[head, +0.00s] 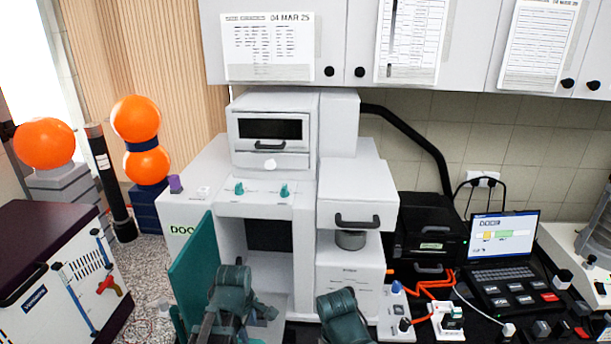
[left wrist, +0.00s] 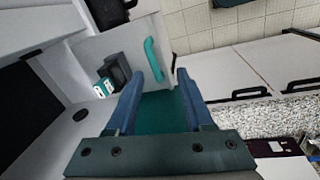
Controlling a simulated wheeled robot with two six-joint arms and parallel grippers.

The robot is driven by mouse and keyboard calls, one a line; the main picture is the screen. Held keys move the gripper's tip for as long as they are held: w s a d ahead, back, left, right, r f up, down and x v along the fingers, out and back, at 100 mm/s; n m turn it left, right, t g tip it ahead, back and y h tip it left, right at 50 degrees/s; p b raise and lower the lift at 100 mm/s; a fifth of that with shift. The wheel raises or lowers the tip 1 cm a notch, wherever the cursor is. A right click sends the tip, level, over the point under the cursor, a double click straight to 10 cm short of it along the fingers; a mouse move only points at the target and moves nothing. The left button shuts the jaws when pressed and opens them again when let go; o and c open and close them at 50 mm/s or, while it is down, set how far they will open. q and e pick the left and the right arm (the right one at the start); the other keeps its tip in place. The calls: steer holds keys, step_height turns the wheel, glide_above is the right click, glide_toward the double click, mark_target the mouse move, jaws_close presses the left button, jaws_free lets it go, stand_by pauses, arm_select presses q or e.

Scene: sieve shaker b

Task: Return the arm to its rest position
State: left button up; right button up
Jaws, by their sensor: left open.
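My left gripper (head: 262,311) is low in front of the open chamber of the white machine (head: 262,195) in the head view. In the left wrist view its two blue fingers (left wrist: 160,78) are apart with nothing held between them. The machine's teal door (head: 195,275) stands swung open to the left of the gripper. A teal panel (left wrist: 163,112) and a teal handle (left wrist: 154,60) show past the fingers; I cannot tell if the fingers touch them. Part of my right arm shows at the bottom middle, but its gripper is not visible.
A black box (head: 432,232), a laptop (head: 502,250) and orange cables crowd the bench at right. A white cabinet with a dark top (head: 45,235) stands at left, near orange balls (head: 136,118). Wall cupboards (head: 345,45) hang above. Speckled floor shows between cabinet and machine.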

arm_select(q)
steer(key=s+d+f+m+g+b, duration=0.1)
steer(key=s+d+f+m+b, duration=0.4)
steer(key=d+f+m+b, duration=0.1)
steer(key=s+d+f+m+g+y+b, duration=0.1)
steer(key=s+d+f+m+b, duration=0.4)
steer(key=f+m+b, duration=0.3)
step_height(320, 180, down, 3)
steer(key=m, duration=0.5)
steer(key=shift+d+b, duration=0.35)
steer(key=shift+b, duration=0.05)
